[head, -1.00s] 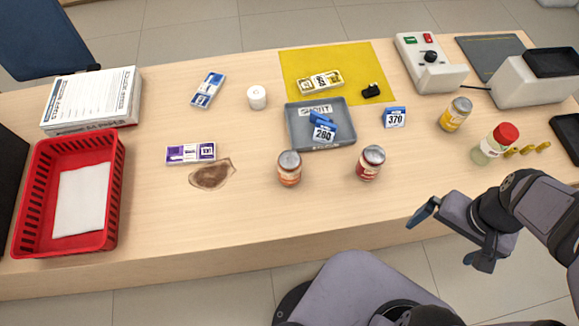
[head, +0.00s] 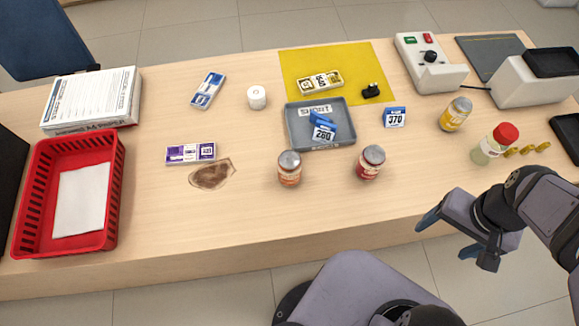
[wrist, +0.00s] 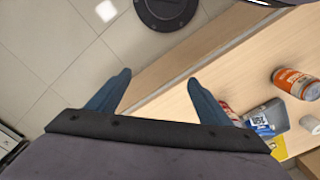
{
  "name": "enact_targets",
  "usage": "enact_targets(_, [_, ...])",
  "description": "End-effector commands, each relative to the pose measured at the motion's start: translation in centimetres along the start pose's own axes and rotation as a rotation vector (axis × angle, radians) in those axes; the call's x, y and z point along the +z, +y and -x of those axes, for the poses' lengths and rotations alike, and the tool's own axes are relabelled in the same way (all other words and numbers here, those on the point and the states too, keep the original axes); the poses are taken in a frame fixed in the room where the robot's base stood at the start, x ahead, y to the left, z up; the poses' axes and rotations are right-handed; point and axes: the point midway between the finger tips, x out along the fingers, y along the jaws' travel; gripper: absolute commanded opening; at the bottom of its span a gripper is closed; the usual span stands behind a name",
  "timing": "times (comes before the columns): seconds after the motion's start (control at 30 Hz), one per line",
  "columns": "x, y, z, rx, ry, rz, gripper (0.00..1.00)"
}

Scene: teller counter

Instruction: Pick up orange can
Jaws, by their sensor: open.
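The orange can (head: 290,168) stands upright near the front middle of the counter, with a grey lid and an orange label. It also shows at the right edge of the wrist view (wrist: 297,83). My gripper (head: 446,240) is open and empty by the counter's front edge, well to the right of the can and apart from it. In the wrist view its two blue fingers (wrist: 160,78) are spread with floor and counter edge between them.
A red-labelled can (head: 370,163) stands just right of the orange can, between it and my gripper. Behind them is a grey tray (head: 295,133) with blue number cards. A yellow can (head: 455,114) and red-capped bottle (head: 494,144) stand right. Counter left of the orange can is mostly clear.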

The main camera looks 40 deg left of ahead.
Motion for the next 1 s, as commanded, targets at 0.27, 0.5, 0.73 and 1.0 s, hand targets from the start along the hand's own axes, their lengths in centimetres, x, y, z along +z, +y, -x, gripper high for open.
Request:
enact_targets(0.27, [-0.1,0.0,4.4,0.001,0.007,0.002,0.73])
enact_targets(0.5, [0.1,-1.0,2.8,0.099,-0.089,0.273,0.73])
enact_targets(0.73, [-0.7,-2.2,1.6,0.268,-0.201,0.659,0.73])
enact_targets(1.0, [-4.2,-6.6,1.0,0.643,-0.342,1.278,0.73])
